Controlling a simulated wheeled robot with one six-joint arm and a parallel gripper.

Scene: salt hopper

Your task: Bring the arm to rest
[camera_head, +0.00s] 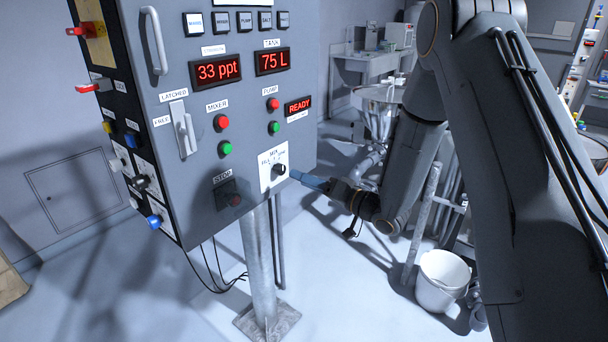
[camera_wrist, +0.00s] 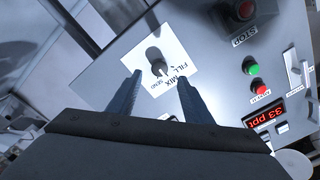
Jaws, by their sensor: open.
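My gripper (camera_head: 300,177) is open in front of the lower right corner of the grey control panel (camera_head: 240,110). In the wrist view its two blue-grey fingers (camera_wrist: 159,80) are spread, with nothing held between them. A black selector knob (camera_head: 279,169) sits on a white plate marked FILL, MIX and SEND. In the wrist view the knob (camera_wrist: 155,57) lies just beyond and between the fingertips. I cannot tell the exact gap, or whether a finger touches it. My arm reaches in from the right, bent downward to the panel.
The panel stands on a metal post (camera_head: 258,265). A STOP button (camera_head: 229,194), a latch lever (camera_head: 184,130) and lit displays reading 33 ppt, 75 L and READY are on its face. A white bucket (camera_head: 441,281) stands on the floor beneath my arm. Open floor lies between post and bucket.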

